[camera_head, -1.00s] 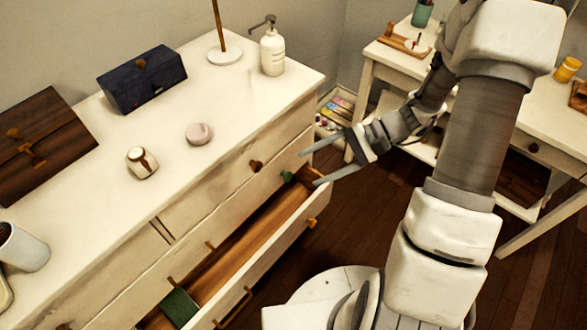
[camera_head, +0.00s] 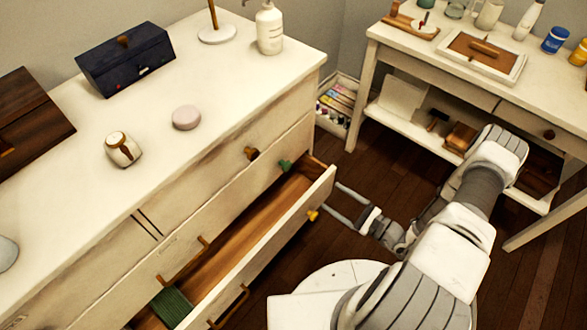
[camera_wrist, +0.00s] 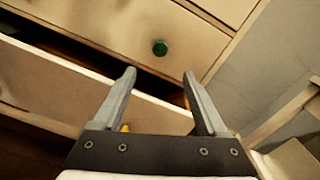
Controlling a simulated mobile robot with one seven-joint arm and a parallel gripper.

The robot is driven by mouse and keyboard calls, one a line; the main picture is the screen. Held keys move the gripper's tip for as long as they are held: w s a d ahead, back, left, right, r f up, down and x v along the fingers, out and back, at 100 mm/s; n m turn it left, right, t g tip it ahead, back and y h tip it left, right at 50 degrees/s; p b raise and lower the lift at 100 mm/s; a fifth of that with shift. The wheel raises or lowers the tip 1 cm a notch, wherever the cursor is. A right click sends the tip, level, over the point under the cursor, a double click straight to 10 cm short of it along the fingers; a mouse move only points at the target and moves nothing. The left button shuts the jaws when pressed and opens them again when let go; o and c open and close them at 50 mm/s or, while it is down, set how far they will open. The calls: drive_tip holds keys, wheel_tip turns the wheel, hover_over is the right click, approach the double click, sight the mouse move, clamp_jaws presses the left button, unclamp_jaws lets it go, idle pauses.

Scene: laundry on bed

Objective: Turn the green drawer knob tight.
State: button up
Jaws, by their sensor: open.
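The green drawer knob (camera_head: 285,165) is on the front of a closed drawer of the white dresser, above and behind the open drawer. In the wrist view the green knob (camera_wrist: 160,48) shows as a round face, ahead of and above the fingertips, near the middle. My gripper (camera_head: 345,202) is open and empty, to the right of the open drawer's front and clear of the knob. In the wrist view my gripper (camera_wrist: 160,76) shows both fingers apart with nothing between them.
The open drawer (camera_head: 275,235) juts out below the green knob, with a yellow knob (camera_head: 313,215) on its front and a green item (camera_head: 171,308) inside. A brown knob (camera_head: 251,153) is higher up. A white desk (camera_head: 400,62) stands at right; floor lies between.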

drive_tip(key=b, duration=0.3)
approach(289, 167)
drive_tip(key=x, duration=0.9)
drive_tip(key=shift+a, duration=0.1)
clamp_jaws()
